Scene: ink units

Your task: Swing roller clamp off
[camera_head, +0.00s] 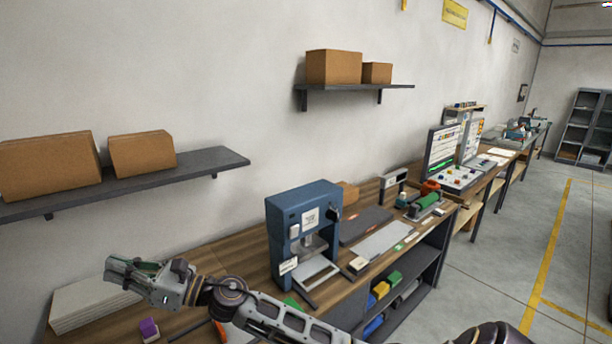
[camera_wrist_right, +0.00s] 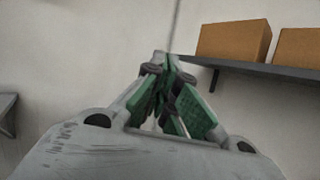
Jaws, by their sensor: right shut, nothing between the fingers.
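My right gripper (camera_head: 116,270) is raised over the left end of the workbench, its arm coming in from the lower right. Its green-padded fingers (camera_wrist_right: 168,98) are shut with nothing between them, and in the right wrist view they point toward the bare wall. A roller unit with a green roller (camera_head: 428,201) and an orange-red part (camera_head: 430,187) stands farther along the bench to the right, well away from the gripper. I cannot make out the roller clamp itself at this distance. My left gripper is not in view.
A blue press (camera_head: 303,225) stands mid-bench between the gripper and the roller unit. A pale stack (camera_head: 88,304) and a purple block (camera_head: 149,328) lie near the gripper. A wall shelf (camera_head: 190,171) with cardboard boxes (camera_head: 142,153) is above. Floor to the right is open.

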